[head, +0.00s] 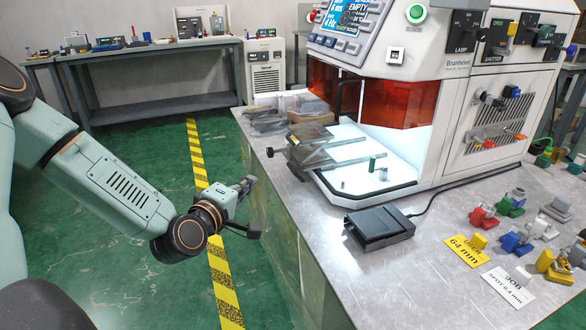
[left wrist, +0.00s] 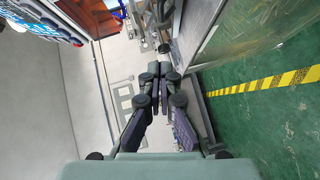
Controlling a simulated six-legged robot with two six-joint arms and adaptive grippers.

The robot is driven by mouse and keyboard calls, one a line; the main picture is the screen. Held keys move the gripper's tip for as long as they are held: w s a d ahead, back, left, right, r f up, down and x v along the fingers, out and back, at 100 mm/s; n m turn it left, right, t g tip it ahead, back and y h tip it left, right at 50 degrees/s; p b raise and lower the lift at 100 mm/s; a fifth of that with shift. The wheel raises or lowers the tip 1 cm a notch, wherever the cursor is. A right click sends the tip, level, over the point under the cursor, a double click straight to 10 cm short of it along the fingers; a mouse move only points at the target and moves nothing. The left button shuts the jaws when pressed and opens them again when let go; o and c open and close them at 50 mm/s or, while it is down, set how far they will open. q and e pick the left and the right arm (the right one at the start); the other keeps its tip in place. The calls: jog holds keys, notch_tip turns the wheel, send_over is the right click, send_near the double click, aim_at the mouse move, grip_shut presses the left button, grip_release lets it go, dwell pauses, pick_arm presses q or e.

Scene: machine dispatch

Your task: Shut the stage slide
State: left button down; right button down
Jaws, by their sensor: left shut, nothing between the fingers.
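The white machine (head: 455,95) has an orange-windowed chamber with a lit opening. The stage slide (head: 318,152), a clear and grey plate with rails, sticks out of the opening to the left. A small dark knob (head: 270,152) is at its outer left end. My left gripper (head: 248,183) is shut and empty, beyond the bench's left edge and apart from the slide, below and left of the knob in the picture. In the left wrist view its fingers (left wrist: 162,65) are together, pointing along the bench side. My right gripper is not in view.
The metal bench (head: 330,208) holds a black pedal-like box (head: 378,228) with a cable, grey plates (head: 265,120) behind the slide, and coloured fixtures with cards at right. Free green floor with a yellow-black stripe (head: 217,265) lies left of the bench. Another table (head: 150,50) stands behind.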

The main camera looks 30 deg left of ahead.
pick_arm(q)
jog(key=w+f+b, duration=0.2)
jog(key=w+b, duration=0.3)
jog(key=w, duration=0.7)
jog(key=shift+w+d+f+n, duration=0.35)
jog(key=shift+w+f+n, duration=0.05)
